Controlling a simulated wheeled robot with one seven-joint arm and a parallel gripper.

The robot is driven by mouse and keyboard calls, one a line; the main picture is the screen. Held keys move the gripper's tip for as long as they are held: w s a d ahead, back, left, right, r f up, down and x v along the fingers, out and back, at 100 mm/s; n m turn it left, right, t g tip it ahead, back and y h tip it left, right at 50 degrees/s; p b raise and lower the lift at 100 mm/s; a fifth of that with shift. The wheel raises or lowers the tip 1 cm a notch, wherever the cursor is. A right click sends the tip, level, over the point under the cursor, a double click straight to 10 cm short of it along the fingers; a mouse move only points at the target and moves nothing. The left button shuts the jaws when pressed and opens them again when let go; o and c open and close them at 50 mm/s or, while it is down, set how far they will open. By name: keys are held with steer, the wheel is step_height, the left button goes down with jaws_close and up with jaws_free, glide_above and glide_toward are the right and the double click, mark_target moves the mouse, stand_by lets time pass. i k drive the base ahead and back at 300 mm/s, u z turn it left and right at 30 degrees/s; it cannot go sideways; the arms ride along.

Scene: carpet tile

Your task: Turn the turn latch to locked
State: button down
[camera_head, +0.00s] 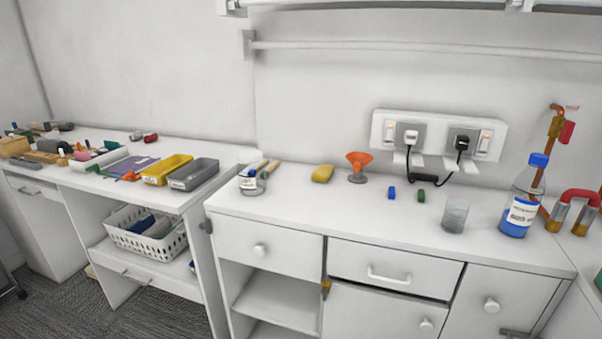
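A small brass-coloured piece (326,288), which looks like the turn latch, sits on the front of the white cabinet, at the upper left corner of a lower door (375,312). It is small in the picture and looks roughly upright; I cannot tell its exact setting. The door looks shut, with a round knob (426,324) at its right. My gripper is not in view, and nothing covers the latch.
Above the door is a drawer with a bar handle (388,275). Open shelves (278,300) lie left of the latch. The countertop (320,205) holds a yellow sponge (323,173), an orange funnel (358,160), a beaker (455,215) and a blue-capped bottle (521,205).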

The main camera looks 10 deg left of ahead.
mark_target(206, 224)
steer(key=u, duration=1.3)
steer(key=k, duration=0.5)
steer(key=z, duration=0.4)
steer(key=i, duration=1.35)
steer(key=u, duration=0.6)
